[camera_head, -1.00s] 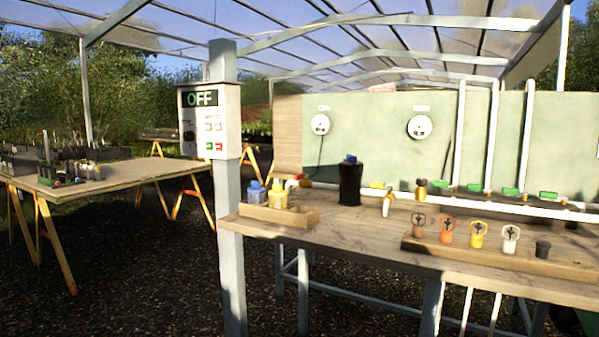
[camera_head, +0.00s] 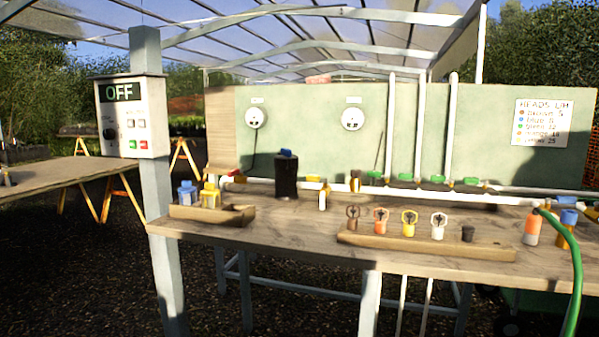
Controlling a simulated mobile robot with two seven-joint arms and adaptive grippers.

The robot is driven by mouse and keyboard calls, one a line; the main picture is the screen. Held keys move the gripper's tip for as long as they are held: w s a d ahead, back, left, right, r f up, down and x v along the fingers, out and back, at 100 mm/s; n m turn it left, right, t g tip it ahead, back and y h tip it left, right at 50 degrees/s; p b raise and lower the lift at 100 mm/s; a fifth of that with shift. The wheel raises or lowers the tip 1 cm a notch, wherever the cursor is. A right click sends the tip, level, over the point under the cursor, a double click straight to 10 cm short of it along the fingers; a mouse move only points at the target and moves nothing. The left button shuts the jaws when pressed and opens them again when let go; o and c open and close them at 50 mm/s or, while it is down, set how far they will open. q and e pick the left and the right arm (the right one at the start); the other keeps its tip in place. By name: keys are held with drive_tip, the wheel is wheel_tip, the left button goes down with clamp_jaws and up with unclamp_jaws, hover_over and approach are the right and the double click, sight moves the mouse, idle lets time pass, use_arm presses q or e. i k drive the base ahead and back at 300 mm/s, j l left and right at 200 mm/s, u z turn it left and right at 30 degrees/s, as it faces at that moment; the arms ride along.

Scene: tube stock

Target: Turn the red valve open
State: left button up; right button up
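A small red part (camera_head: 230,174), which may be the red valve's handle, shows at the left end of the white pipe (camera_head: 270,181) behind the workbench. It is small, and I cannot tell which way its handle is turned. Several green valve handles (camera_head: 406,177) and a yellow one (camera_head: 313,178) sit further right along the pipe. Neither of my grippers is in view.
A control box (camera_head: 126,118) reading OFF hangs on a post at the bench's left. The wooden bench (camera_head: 290,222) holds a tray (camera_head: 212,214), a black cylinder (camera_head: 286,178) and a rack (camera_head: 425,245) of sprinkler heads. A green hose (camera_head: 577,270) hangs at right.

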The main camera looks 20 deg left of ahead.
sight(233, 172)
drive_tip(key=i+j+z, duration=0.1)
drive_tip(key=j+z, duration=0.7)
drive_tip(key=j, duration=0.2)
drive_tip(key=j+z, duration=0.25)
drive_tip(key=j, duration=0.9)
drive_tip(key=k, duration=0.05)
